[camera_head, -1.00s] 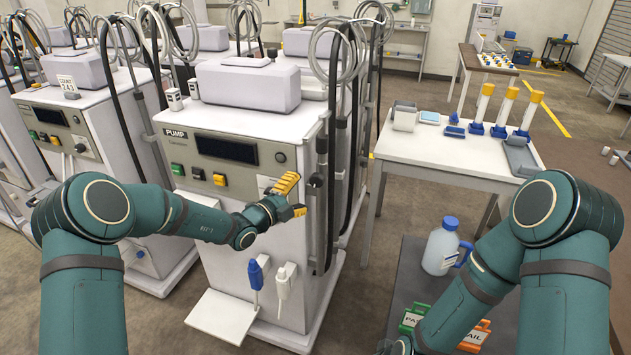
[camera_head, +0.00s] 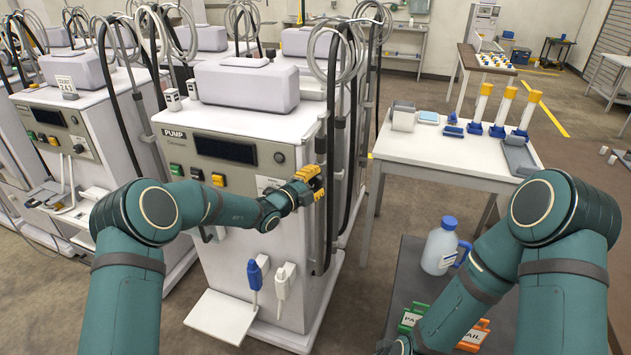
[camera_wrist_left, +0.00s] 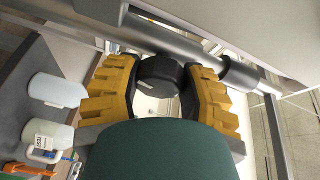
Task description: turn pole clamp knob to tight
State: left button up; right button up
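The dark round pole clamp knob (camera_wrist_left: 160,75) shows in the left wrist view, in front of a grey horizontal-looking pole (camera_wrist_left: 190,50). My left gripper (camera_wrist_left: 160,88) has one yellow-padded finger on each side of the knob, and the knob fills the gap between them. In the head view my left gripper (camera_head: 312,183) is at the right front edge of the pump machine (camera_head: 235,150), by its upright pole (camera_head: 322,225). The gripper hides the knob there. My right arm reaches down at the lower right; its gripper is outside the view.
Blue (camera_head: 254,275) and white (camera_head: 281,285) connectors hang on the machine's front below my left arm. A white table (camera_head: 420,150) with bottles stands at right. A dark cart top (camera_head: 405,275) holds a jug (camera_head: 440,246) and tags. Floor between machine and table is clear.

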pick_arm(q)
jog(key=c, duration=0.4)
jog(key=shift+o, duration=0.2)
jog(key=shift+m, duration=0.3)
jog(key=shift+m+g+y, duration=0.4)
jog(key=shift+m+y, duration=0.1)
jog(key=shift+m, duration=0.6)
jog(key=shift+m+y, duration=0.3)
jog(key=shift+m, duration=0.2)
jog(key=shift+m+g+y+b, duration=0.3)
jog(key=shift+m+y+b, duration=0.2)
jog(key=shift+m+b, duration=0.45)
